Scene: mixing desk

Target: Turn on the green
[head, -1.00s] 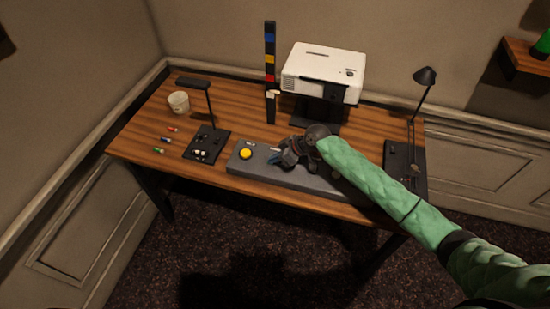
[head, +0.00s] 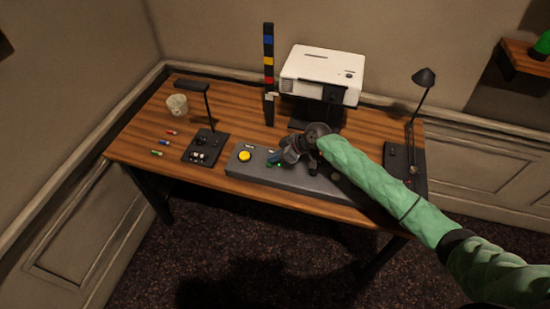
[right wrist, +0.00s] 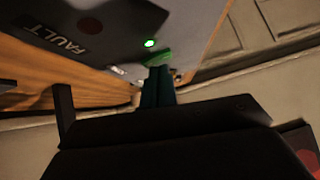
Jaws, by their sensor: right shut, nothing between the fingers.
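The grey console (head: 240,171) lies along the front of the desk. A lit green light (head: 279,165) shows on it beside my right gripper's fingertips. The same lit light shows in the right wrist view (right wrist: 150,43), just beyond the fingertips, with a green glow on the surface beside it. My right gripper (head: 275,159) is shut and empty, its tips at the console top; I cannot tell whether they touch it. It also shows in the right wrist view (right wrist: 158,82). A green control under the tips is not clearly visible. My left gripper is out of view.
A yellow button (head: 245,156) sits on the console left of my gripper. Behind stand a coloured column (head: 268,85) and a white projector (head: 320,72). Lamps stand left (head: 210,115) and right (head: 423,77).

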